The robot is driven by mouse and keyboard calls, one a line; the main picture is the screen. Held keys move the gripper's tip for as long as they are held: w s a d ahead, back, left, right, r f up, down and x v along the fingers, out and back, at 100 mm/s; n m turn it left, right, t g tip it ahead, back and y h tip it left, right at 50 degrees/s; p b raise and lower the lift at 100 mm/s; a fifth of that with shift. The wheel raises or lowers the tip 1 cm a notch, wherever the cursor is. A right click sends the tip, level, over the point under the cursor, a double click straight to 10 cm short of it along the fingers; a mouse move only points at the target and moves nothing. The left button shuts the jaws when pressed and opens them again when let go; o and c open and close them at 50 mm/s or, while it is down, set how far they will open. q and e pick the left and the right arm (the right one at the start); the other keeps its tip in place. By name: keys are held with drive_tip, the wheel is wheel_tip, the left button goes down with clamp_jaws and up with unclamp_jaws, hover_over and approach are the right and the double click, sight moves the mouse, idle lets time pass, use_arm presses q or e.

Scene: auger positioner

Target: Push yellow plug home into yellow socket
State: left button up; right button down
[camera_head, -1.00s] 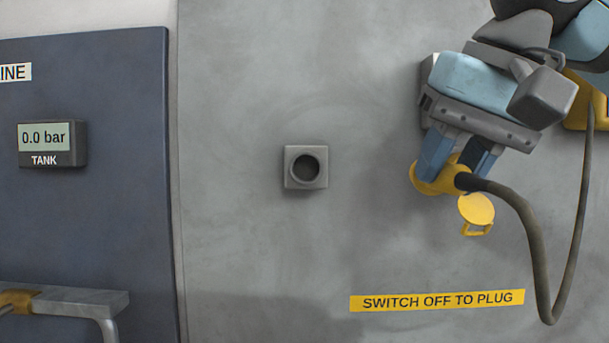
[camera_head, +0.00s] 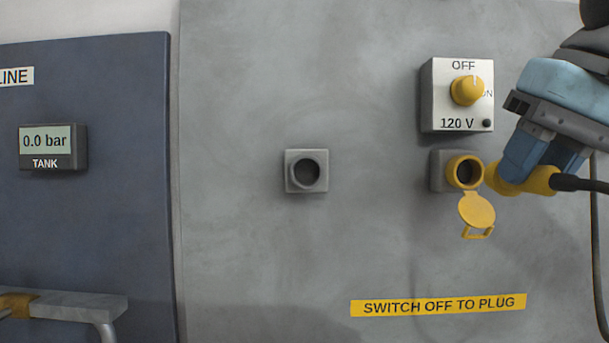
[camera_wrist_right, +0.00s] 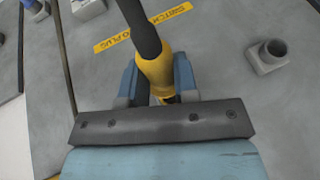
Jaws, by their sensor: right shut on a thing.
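The yellow socket (camera_head: 464,171) is on the grey wall panel, its round mouth open and its yellow lid (camera_head: 477,211) hanging down below it. My right gripper (camera_head: 528,172) is just right of the socket, shut on the yellow plug (camera_head: 505,182). The plug's front end lies close to the socket's right side in the head view; whether they touch I cannot tell. A dark cable (camera_head: 580,184) leaves the plug's back. In the right wrist view the plug (camera_wrist_right: 157,75) sits between the blue fingers. My left gripper is not in view.
A switch box (camera_head: 456,95) marked 120 V, with a yellow knob, is above the socket. A grey round-mouthed fitting (camera_head: 306,171) is left on the panel. A yellow label (camera_head: 438,305) reads SWITCH OFF TO PLUG. A tank gauge (camera_head: 52,147) reads 0.0 bar.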

drive_tip(key=shift+w, duration=0.15)
drive_tip(key=shift+w+p, duration=0.65)
drive_tip(key=shift+w, duration=1.65)
drive_tip(key=shift+w+p, duration=0.3)
idle(0.4)
drive_tip(key=shift+w, duration=0.35)
drive_tip(key=shift+w+p, duration=0.45)
drive_tip(key=shift+w, duration=0.45)
drive_tip(key=c, duration=0.8)
unclamp_jaws()
drive_tip(key=shift+w, duration=0.15)
